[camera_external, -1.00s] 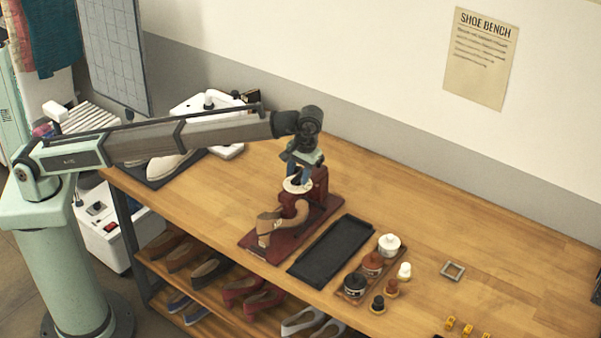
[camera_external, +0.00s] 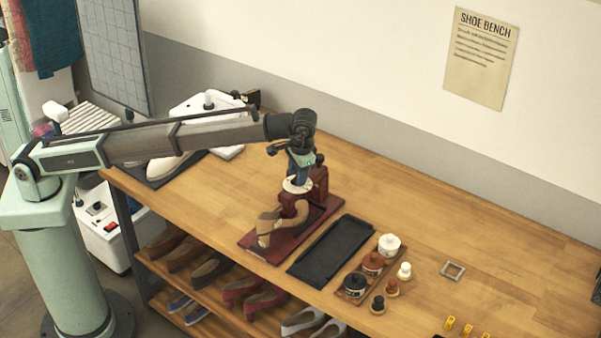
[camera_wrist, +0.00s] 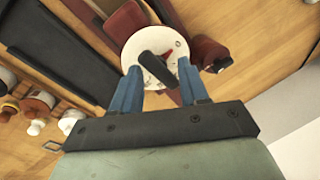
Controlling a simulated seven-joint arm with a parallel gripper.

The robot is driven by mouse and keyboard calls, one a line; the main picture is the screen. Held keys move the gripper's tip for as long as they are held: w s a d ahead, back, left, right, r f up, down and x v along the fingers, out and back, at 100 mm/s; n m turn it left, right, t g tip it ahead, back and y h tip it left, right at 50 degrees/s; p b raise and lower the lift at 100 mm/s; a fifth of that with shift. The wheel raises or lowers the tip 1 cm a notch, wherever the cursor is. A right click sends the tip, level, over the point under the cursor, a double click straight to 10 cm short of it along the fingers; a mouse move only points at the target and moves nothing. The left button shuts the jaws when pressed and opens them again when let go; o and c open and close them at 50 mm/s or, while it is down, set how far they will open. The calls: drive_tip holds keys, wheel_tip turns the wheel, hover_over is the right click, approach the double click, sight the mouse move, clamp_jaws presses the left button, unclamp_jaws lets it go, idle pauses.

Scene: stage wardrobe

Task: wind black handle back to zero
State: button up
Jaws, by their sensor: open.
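The black handle (camera_wrist: 158,69) is a short bar across a round white dial (camera_wrist: 140,46). In the wrist view it slants from upper left to lower right. A red wedge (camera_wrist: 168,56) shows beside it on the dial. The dial (camera_external: 293,186) also shows in the external view, on the dark red shoe stretcher. My gripper (camera_wrist: 159,66) is open, its two blue fingers on either side of the handle, with gaps visible. In the external view my gripper (camera_external: 299,176) points down at the dial. Contact and the exact fingertip height cannot be told.
A tan shoe form (camera_external: 268,228) sits on the stretcher's red base (camera_external: 256,247). To the right lie an empty black tray (camera_external: 327,254) and several polish jars (camera_external: 389,245). A metal frame (camera_external: 452,271) lies farther right.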

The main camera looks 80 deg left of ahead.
drive_tip(key=m, duration=0.4)
drive_tip(key=shift+s+t, duration=0.2)
drive_tip(key=shift+t, duration=0.2)
drive_tip(key=m, duration=0.4)
drive_tip(key=shift+a+m+t, duration=0.15)
drive_tip(key=shift+m+t, duration=0.15)
drive_tip(key=shift+t, duration=0.1)
drive_tip(key=m, duration=0.4)
drive_tip(key=shift+s+a+t, duration=0.1)
drive_tip(key=shift+t, duration=0.3)
drive_tip(key=m+h, duration=0.1)
drive_tip(key=m, duration=0.3)
drive_tip(key=shift+a, duration=0.1)
wheel_tip(320, 180, up, 14)
drive_tip(key=s+d, duration=0.1)
drive_tip(key=s, duration=0.1)
drive_tip(key=s+d+f, duration=0.4)
drive_tip(key=d+f, duration=0.4)
drive_tip(key=f, duration=0.2)
drive_tip(key=s+d+f+m+h, duration=0.1)
drive_tip(key=s+d+f, duration=0.3)
drive_tip(key=d+f, duration=0.4)
drive_tip(key=s+d+f+m, duration=0.1)
drive_tip(key=s+d+f, duration=0.3)
drive_tip(key=d+f, duration=0.5)
wheel_tip(320, 180, down, 3)
drive_tip(key=shift+h, duration=0.4)
